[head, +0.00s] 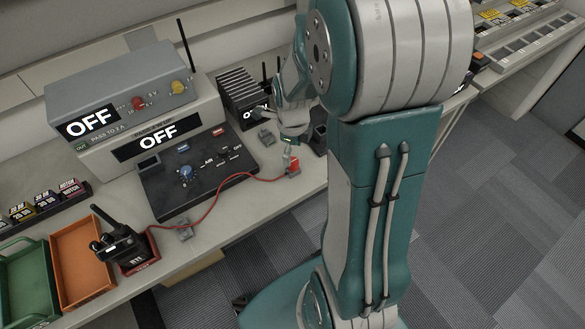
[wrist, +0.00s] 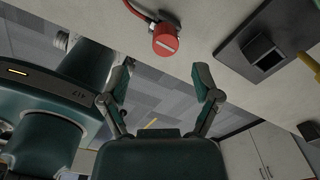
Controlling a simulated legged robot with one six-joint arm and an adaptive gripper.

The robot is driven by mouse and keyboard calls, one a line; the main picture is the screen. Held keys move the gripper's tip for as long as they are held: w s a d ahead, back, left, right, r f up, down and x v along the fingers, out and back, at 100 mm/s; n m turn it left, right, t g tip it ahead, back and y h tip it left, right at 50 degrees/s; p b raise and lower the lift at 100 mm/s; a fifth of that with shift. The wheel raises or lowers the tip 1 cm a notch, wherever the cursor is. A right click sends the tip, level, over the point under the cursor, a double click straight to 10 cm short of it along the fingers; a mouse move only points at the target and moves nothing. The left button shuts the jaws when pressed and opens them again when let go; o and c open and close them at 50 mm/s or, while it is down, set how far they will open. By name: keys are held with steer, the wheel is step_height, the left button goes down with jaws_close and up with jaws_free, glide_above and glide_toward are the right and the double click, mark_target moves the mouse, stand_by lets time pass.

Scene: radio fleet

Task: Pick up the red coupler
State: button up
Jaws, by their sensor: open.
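The red coupler (head: 294,167) lies near the front edge of the bench, right of the dark control panel, with a red cable leading from it. In the wrist view the red coupler (wrist: 165,40) shows a round end with a pale bar mark, beyond and between my fingertips. My gripper (wrist: 163,84) is open, with nothing between its fingers. In the head view my gripper (head: 288,148) is just above and behind the coupler, partly hidden by my arm; I cannot tell the exact gap.
The dark control panel (head: 195,178) and stacked grey units (head: 120,85) stand to the left. A handheld radio (head: 122,243), an orange tray (head: 82,262) and a green tray (head: 22,283) are further left. A dark plate with a square socket (wrist: 262,52) is right of the coupler.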

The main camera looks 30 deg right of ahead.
mark_target(294, 160)
steer(key=shift+a+f, duration=0.2)
steer(key=shift+f, duration=0.5)
steer(key=f, duration=0.3)
steer(key=d+f, duration=0.1)
steer(key=shift+w+f, duration=0.25)
steer(key=shift+w, duration=0.05)
steer(key=shift+f, duration=0.3)
steer(key=shift+a, duration=0.2)
steer(key=shift+c, duration=0.7)
jaws_close()
